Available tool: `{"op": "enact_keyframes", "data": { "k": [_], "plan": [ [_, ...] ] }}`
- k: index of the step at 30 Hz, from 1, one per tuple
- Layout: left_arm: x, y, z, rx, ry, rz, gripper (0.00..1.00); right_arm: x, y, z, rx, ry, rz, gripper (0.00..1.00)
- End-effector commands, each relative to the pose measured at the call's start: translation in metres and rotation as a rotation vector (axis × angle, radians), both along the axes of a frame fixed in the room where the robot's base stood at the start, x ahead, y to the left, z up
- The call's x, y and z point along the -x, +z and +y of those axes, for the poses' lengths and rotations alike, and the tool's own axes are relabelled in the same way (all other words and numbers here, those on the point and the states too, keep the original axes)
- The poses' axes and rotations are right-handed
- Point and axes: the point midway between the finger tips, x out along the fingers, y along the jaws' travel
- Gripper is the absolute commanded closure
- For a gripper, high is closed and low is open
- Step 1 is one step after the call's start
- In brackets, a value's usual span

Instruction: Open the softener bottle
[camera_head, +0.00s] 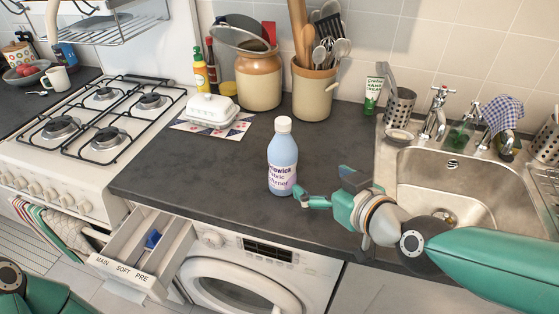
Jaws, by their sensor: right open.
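The softener bottle (283,160) is light blue with a white and purple label. It stands upright near the front edge of the dark counter (230,185). Its white cap (283,124) is on top. My right gripper (303,195) comes in from the right, beside the lower right side of the bottle. It is open and holds nothing; whether a fingertip touches the bottle I cannot tell. My left gripper is not in view; a teal part of mine shows at the lower left corner.
Below the counter, the washer's detergent drawer (122,271), marked MAIN, SOFT, PRE, is pulled out with a blue piece inside. A white butter dish (211,108), a crock (259,80) and a utensil pot (313,92) stand behind. The sink (410,170) is right, the stove (50,165) left.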

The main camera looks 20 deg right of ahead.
Motion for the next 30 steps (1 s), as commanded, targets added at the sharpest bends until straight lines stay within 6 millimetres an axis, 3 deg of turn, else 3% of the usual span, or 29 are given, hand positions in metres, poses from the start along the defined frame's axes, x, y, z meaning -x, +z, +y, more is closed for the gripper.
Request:
{"op": "enact_keyframes", "data": {
  "k": [12,23,30],
  "plan": [
    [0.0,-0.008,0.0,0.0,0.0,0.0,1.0,-0.074,-0.031,0.021,-0.002,0.019,0.002,0.04],
    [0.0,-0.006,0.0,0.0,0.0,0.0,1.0,-0.096,-0.04,0.027,-0.002,0.02,0.001,0.04],
    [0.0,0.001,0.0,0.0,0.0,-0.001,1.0,-0.124,-0.053,0.035,-0.001,0.02,0.003,0.04]
  ]
}}
